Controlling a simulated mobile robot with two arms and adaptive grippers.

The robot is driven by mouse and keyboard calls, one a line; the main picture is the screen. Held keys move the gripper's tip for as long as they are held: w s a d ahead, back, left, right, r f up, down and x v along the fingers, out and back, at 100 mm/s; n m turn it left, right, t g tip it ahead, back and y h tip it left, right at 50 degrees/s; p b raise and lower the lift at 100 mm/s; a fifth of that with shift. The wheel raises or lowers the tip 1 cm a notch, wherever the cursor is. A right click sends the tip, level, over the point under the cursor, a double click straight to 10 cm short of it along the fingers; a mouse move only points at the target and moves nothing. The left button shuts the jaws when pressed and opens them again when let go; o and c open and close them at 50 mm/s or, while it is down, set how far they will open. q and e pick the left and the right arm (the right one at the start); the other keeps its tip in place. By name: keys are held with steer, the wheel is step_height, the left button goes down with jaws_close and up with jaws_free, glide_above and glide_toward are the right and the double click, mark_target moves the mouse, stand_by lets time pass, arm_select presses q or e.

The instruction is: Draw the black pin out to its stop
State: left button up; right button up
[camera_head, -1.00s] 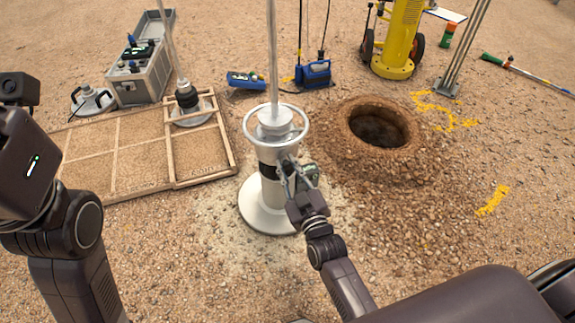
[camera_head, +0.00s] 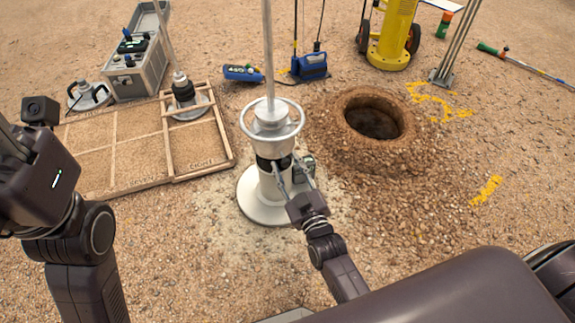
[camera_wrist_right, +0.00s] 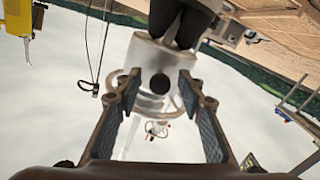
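The pale metal device (camera_head: 262,187) stands upright on a round white base, with a ring-shaped handle, a tall rod and a black band around its body. In the right wrist view, a round black spot, which looks like the black pin seen end-on (camera_wrist_right: 159,84), shows on the pale cylinder. I cannot tell how far it sticks out. My right gripper (camera_head: 289,165) is at the device's right front. In the wrist view its two fingers (camera_wrist_right: 160,92) stand wide apart on either side of the black spot, with nothing held between them. My left arm is at the left edge; its fingers do not show.
A dug hole (camera_head: 373,120) lies right of the device. A wooden-framed sand tray (camera_head: 118,150) lies left, with a black-and-silver weight on it. A grey case (camera_head: 138,65), blue units (camera_head: 310,66) and a yellow machine (camera_head: 394,35) stand behind. Gravel in front is open.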

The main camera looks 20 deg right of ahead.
steer(key=shift+s, duration=0.1)
steer(key=s, duration=1.1)
steer(key=shift+s+d, duration=0.2)
steer(key=shift+s, duration=0.2)
